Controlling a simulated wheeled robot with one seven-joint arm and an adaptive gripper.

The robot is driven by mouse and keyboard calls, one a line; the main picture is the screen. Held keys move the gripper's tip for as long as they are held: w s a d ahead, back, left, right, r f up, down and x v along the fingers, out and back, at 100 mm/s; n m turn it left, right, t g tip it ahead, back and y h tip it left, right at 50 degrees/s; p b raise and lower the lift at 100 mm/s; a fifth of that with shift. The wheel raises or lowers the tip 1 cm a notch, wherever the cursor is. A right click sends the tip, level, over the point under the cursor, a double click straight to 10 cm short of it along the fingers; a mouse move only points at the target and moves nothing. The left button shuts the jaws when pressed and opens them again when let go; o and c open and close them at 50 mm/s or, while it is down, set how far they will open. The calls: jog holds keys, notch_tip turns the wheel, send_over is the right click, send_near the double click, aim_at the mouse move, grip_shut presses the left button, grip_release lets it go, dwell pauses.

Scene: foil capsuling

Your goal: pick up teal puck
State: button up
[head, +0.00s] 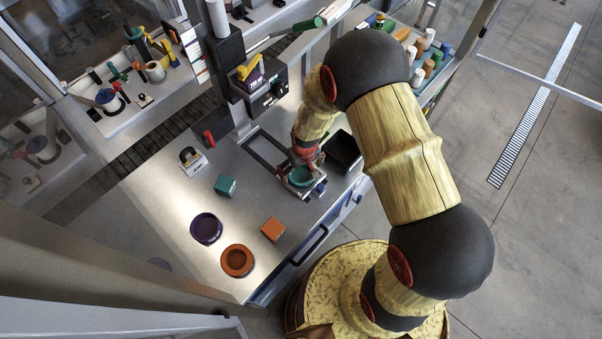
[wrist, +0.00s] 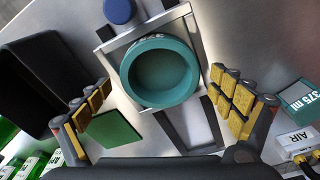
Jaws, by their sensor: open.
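The teal puck (head: 300,177) is round with a raised rim and a hollow middle. It sits on a small metal plate of the rail fixture (head: 265,152). In the wrist view the teal puck (wrist: 160,72) is at upper centre, on the square silver plate (wrist: 120,52). My gripper (wrist: 163,100) is open, with one yellow-padded finger to the lower left and one to the lower right of the puck. Neither finger appears to touch it. In the head view my gripper (head: 305,155) is right at the puck, partly hidden by my wrist.
A black bin (head: 343,150) stands close right of the fixture. A teal block (head: 225,186), purple puck (head: 206,228), orange puck (head: 237,260) and orange block (head: 273,229) lie on the bench. A blue knob (wrist: 120,10) is beside the plate. Bare bench lies between the blocks.

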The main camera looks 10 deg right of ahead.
jog(key=shift+f, duration=0.2)
jog(key=shift+c, duration=0.9)
jog(key=c, duration=1.1)
jog(key=shift+r, duration=0.15)
